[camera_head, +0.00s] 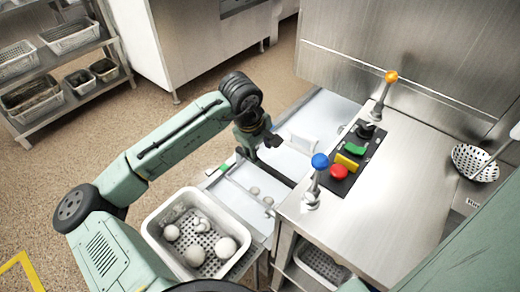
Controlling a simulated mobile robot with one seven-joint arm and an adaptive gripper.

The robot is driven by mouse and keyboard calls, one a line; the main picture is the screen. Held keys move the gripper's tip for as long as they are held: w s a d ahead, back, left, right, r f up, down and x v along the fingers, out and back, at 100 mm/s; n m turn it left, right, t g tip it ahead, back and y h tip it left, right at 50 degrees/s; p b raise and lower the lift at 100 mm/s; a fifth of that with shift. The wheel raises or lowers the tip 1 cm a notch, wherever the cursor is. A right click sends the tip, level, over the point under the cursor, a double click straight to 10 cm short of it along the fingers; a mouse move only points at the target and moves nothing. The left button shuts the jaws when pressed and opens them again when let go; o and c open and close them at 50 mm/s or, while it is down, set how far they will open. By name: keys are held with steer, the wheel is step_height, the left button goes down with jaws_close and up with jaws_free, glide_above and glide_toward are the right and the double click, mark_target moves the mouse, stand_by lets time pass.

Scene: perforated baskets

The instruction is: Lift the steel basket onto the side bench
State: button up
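A pale grey basket (153,236) with a perforated floor stands at the lower middle, beside my arm. It holds several whitish round items (194,256). It looks like the steel basket, though its material is hard to tell. My gripper (263,150) is above the pale channel left of the steel counter, up and to the right of the basket and apart from it. Its dark fingers look spread, with nothing visible between them. I cannot tell which surface is the side bench; the steel counter (385,215) is on the right.
The counter carries a control panel (352,160) with coloured buttons and two upright levers with blue (320,161) and orange (391,76) knobs. A perforated scoop (474,163) is at right. Another basket (322,266) sits under the counter. A rack (60,82) holds baskets at upper left.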

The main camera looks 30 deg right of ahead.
mark_target(265, 165)
steer(key=b+x, duration=0.2)
steer(key=x, duration=0.1)
steer(key=b+x, duration=0.3)
steer(key=x, duration=0.1)
steer(key=b+x, duration=0.2)
steer(key=x, duration=0.1)
steer(key=shift+s+a+f, duration=0.2)
steer(key=shift+a+f, duration=0.1)
steer(key=shift+c, duration=0.5)
jaws_close()
steer(key=shift+r, duration=0.25)
steer(key=shift+r+p, duration=0.35)
steer(key=shift+p, duration=0.05)
steer(key=shift+r+p, duration=0.75)
stand_by(0.3)
